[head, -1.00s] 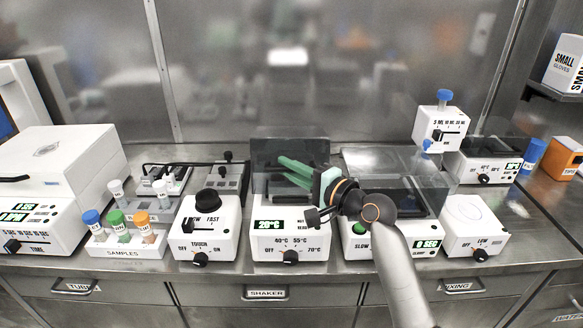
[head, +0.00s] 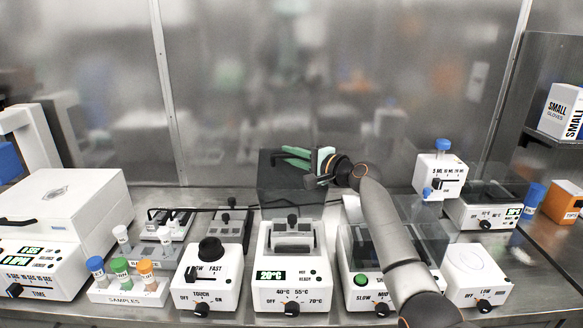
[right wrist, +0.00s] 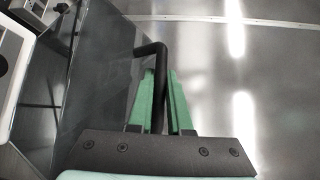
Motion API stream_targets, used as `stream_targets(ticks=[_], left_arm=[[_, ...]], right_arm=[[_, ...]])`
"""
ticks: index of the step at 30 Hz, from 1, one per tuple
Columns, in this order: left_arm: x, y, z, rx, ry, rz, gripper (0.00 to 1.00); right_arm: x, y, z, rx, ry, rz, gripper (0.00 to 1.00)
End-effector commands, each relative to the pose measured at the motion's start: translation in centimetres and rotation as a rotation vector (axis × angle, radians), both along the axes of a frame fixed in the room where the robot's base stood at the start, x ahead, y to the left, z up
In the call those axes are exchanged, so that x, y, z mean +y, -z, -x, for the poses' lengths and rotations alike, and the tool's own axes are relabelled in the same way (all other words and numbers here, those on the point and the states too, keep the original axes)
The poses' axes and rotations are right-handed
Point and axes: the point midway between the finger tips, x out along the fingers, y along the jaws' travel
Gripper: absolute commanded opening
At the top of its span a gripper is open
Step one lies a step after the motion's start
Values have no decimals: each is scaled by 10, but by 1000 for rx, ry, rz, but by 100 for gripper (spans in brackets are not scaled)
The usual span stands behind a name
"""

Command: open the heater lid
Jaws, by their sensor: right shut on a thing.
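The heater (head: 290,262) is the white unit in the middle of the bench, with a 20°C display. Its dark see-through lid (head: 272,186) stands raised upright at the back of the heater, and the block well (head: 292,240) in the top is uncovered. My right gripper (head: 285,157) is up at the lid's top, its green fingers pointing left. In the right wrist view the fingers are shut on the black lid handle (right wrist: 152,85), with the lid panel (right wrist: 95,85) at the left. My left gripper is not in view.
A white knob unit (head: 207,275) stands left of the heater, near the sample rack (head: 128,292). A shaker with a clear cover (head: 362,285) is close on the right, below my right arm. The steel back wall is behind the lid.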

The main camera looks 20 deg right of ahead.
Motion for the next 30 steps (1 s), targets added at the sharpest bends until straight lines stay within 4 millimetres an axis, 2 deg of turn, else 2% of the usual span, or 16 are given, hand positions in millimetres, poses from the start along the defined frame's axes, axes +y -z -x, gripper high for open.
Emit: stream_targets(ticks=[12,30], left_arm=[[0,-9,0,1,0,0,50],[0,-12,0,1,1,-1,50]], right_arm=[[-6,-3,-24,140,-1,-40,0],[-8,1,-32,193,-2,-54,0]])
